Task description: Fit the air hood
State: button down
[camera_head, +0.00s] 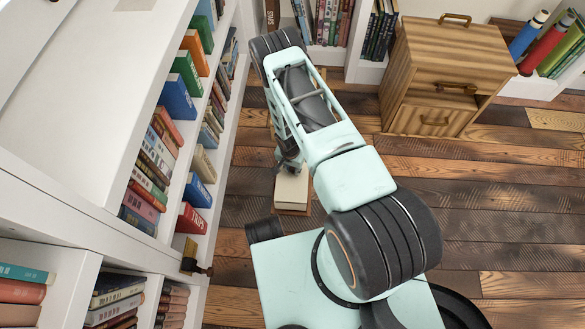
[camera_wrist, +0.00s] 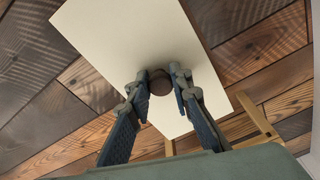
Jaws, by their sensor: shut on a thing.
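A cream-white flat-topped piece (camera_head: 292,190), which I take to be the air hood, shows below my gripper (camera_head: 289,163) in the head view. In the wrist view its pale top (camera_wrist: 125,40) fills much of the upper middle, turned at an angle. A round dark-brown knob (camera_wrist: 160,84) stands on it. My gripper (camera_wrist: 160,90) is shut on this knob, a finger on each side. A tan wooden frame (camera_wrist: 258,122) shows past the pale piece's lower right edge. Whether the pale piece rests on the frame or hangs above it I cannot tell.
A white bookcase (camera_head: 225,150) with many books runs close along the left. A wooden cabinet (camera_head: 445,75) stands at the back right, with rolled or long coloured items (camera_head: 545,45) beside it. The plank floor (camera_head: 500,190) is clear on the right.

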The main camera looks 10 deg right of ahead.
jog(key=c, duration=1.7)
grip_release()
jog(key=shift+o, duration=0.2)
notch_tip(320, 180, up, 12)
jog(key=s, duration=0.1)
jog(key=shift+a, duration=0.45)
